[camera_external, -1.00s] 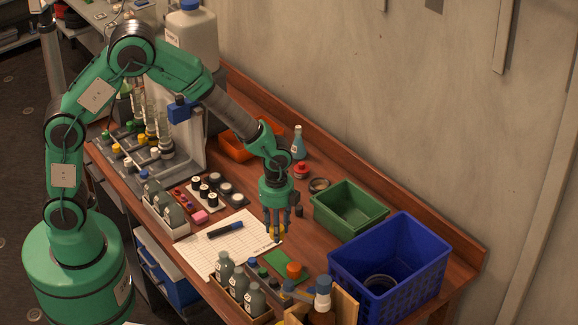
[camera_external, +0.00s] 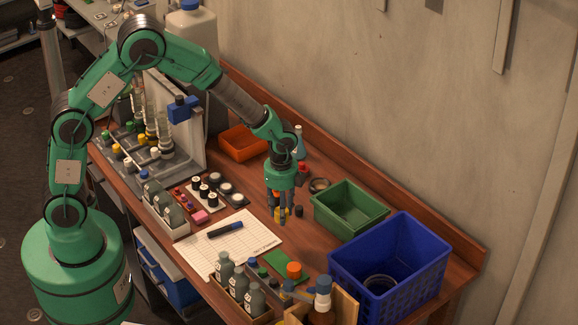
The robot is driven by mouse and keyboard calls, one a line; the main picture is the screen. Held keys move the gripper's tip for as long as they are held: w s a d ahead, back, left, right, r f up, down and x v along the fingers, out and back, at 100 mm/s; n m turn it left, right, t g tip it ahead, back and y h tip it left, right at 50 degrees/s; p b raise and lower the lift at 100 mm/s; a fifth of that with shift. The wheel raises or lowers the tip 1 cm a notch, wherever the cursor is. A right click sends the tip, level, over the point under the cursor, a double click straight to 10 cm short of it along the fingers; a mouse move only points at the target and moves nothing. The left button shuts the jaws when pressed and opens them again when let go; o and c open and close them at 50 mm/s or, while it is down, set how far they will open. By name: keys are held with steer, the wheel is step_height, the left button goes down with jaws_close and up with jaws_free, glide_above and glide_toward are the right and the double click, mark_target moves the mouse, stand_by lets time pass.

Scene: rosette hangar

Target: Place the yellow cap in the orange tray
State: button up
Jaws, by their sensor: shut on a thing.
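The yellow cap (camera_external: 281,212) is between the fingers of my gripper (camera_external: 281,215), which is shut on it. The fingers partly hide the cap. It is above the bench, just past the upper right edge of the white sheet; its exact height is hard to tell.
A green bin (camera_external: 349,211) and a blue crate (camera_external: 388,262) stand right of my gripper. A flask (camera_external: 299,145), a red item and a dark ring stand behind it. The white sheet (camera_external: 228,244) with a marker lies in front. Grey bottles stand at the front edge.

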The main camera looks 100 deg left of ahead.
steer(key=s+a+n+p, duration=0.2)
steer(key=a, duration=1.3)
steer(key=n+p, duration=0.4)
steer(key=n, duration=0.2)
glide_toward(238, 143)
steer(key=w+d+r, duration=0.1)
steer(key=d+r, duration=0.3)
steer(key=shift+f, duration=0.2)
steer(key=shift+d, duration=0.1)
steer(key=shift+f, duration=3.15)
steer(key=shift+f, duration=1.85)
steer(key=shift+f, duration=0.1)
